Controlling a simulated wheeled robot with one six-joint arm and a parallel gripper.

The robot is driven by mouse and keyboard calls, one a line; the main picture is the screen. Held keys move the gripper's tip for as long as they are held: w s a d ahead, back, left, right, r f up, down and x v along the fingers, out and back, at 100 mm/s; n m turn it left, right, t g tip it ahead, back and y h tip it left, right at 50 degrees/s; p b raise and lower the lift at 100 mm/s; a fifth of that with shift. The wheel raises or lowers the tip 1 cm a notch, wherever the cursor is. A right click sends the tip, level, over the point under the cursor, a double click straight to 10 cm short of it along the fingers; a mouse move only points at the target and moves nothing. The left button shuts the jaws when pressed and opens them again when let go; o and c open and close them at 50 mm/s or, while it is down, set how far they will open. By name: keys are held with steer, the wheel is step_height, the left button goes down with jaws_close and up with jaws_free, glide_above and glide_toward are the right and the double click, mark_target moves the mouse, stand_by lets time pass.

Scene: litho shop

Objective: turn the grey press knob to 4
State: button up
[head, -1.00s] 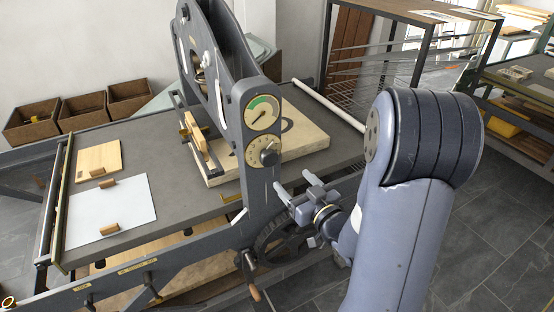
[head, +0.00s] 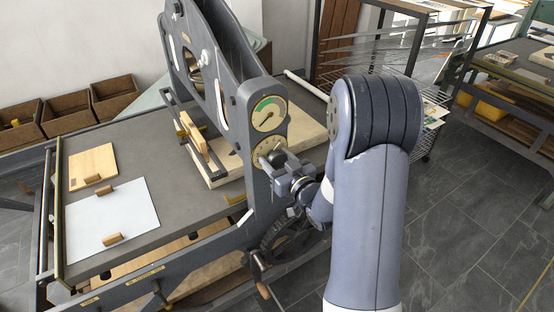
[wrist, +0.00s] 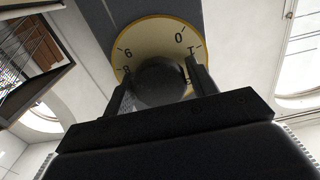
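The grey press knob (wrist: 160,84) is a dark round knob at the centre of a cream dial (wrist: 150,30) with a yellow rim. Digits including 0 and 1 show around it in the wrist view. In the head view the dial (head: 262,152) sits on the press upright, below a green-marked gauge, and is partly covered by my gripper (head: 274,160). In the wrist view my gripper (wrist: 160,72) has one finger on each side of the knob. The fingers look open, very close to its sides; firm contact is not visible. The knob's pointer is hidden.
The gauge (head: 268,113) is just above the dial. The grey press upright (head: 245,110) rises beside my gripper. A spoked wheel (head: 285,235) is below. The press bed (head: 150,160) holds a white sheet (head: 112,215) and wooden pieces. Open floor (head: 470,210) lies to the right.

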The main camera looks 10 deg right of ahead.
steer(key=c, duration=0.6)
steer(key=shift+f+n+b, duration=0.15)
steer(key=shift+n+b, duration=0.15)
steer(key=shift+b, duration=0.4)
steer(key=n+b, duration=0.1)
steer(key=b, duration=0.1)
steer(key=n+b, duration=0.1)
steer(key=b, duration=0.2)
steer(key=shift+f+n, duration=0.2)
steer(key=shift+n, duration=0.1)
steer(key=n+b, duration=0.4)
steer(key=b, duration=0.3)
steer(key=n+b, duration=0.4)
steer(key=shift+r+b, duration=0.25)
steer(key=shift+b, duration=0.1)
steer(key=shift+r+n, duration=0.1)
steer(key=shift+n, duration=0.3)
steer(key=o, duration=1)
